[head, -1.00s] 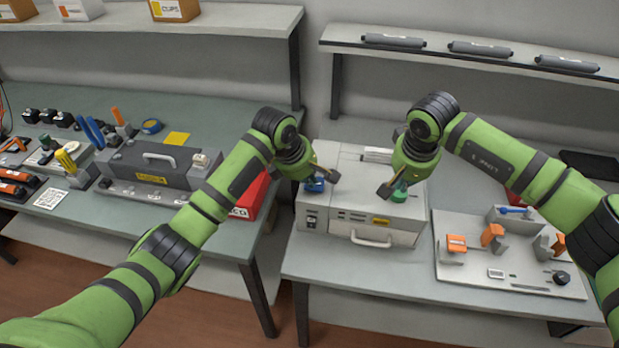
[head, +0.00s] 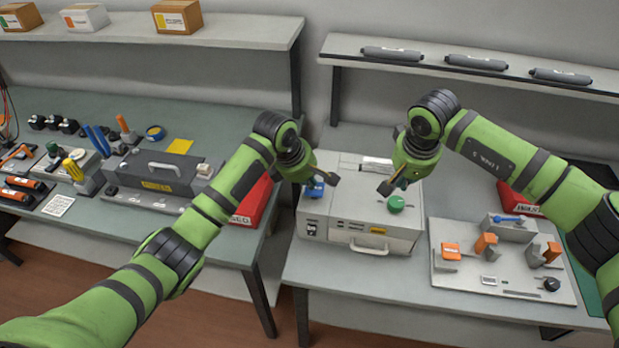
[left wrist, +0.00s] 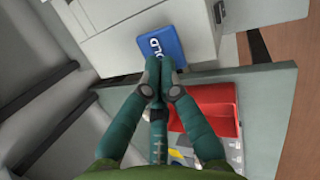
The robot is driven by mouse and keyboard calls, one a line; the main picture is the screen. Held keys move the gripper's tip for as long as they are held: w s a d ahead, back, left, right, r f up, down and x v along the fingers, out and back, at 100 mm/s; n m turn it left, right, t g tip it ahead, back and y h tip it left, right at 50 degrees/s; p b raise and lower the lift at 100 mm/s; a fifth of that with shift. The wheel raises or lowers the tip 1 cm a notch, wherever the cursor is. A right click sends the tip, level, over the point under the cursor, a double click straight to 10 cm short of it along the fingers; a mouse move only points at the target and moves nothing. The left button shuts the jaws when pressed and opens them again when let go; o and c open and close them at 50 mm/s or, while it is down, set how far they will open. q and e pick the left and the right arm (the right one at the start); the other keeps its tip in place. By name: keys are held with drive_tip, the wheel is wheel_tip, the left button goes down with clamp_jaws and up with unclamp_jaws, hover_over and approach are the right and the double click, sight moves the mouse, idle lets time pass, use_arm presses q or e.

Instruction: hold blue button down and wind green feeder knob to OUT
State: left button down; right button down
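The blue button (head: 314,189) with white lettering is at the left of the light grey machine (head: 375,241). In the left wrist view the blue button (left wrist: 163,46) lies just beyond my left gripper (left wrist: 163,66), whose fingers are together with nothing between them. The fingertips overlap the button's edge; I cannot tell how hard they press. In the head view my left gripper (head: 320,182) is at the button. The green knob (head: 396,204) is on the machine's top, to the right. My right gripper (head: 392,186) is just above and behind the knob, apart from it; its finger opening is unclear.
A red bin (head: 252,206) stands left of the machine, partly behind my left arm. A panel with orange clips (head: 507,284) lies to the right. A shelf with grey rollers (head: 475,62) is behind. A dark grey unit (head: 150,172) stands on the left bench.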

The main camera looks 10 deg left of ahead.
use_arm(q)
drive_tip(key=shift+r+p, duration=2.1)
drive_tip(key=shift+p, duration=0.15)
drive_tip(key=shift+r, duration=0.85)
drive_tip(key=shift+s, duration=0.1)
